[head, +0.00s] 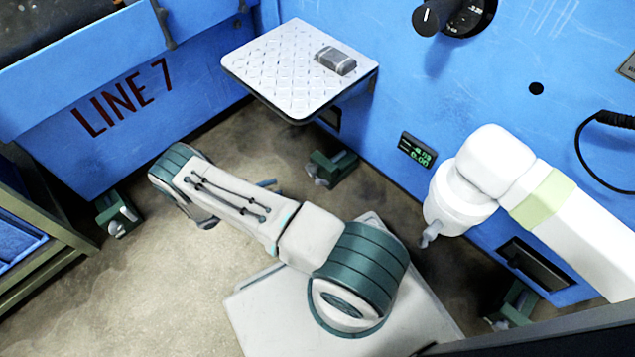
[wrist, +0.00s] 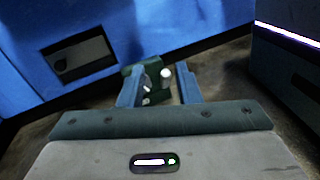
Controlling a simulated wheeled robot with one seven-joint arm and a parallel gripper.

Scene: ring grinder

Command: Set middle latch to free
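The middle latch (head: 333,168) is a dark green block with a light grey lever. It sits on the floor at the foot of the blue wall, below the white tread-plate shelf. It also shows in the wrist view (wrist: 148,82), ahead of and between my fingers. My gripper (wrist: 158,88) is open and empty, its two blue fingers apart. In the head view my arm hides most of it; a blue finger part shows left of the latch. I cannot tell whether the fingers touch the latch. The lever's exact angle is unclear.
Similar green latches stand at the left (head: 118,215) and lower right (head: 512,305). The shelf (head: 275,75) juts out above the middle latch and carries a grey block (head: 335,60). A white jointed arm (head: 485,180) reaches in from the right. Open floor lies left of my arm.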

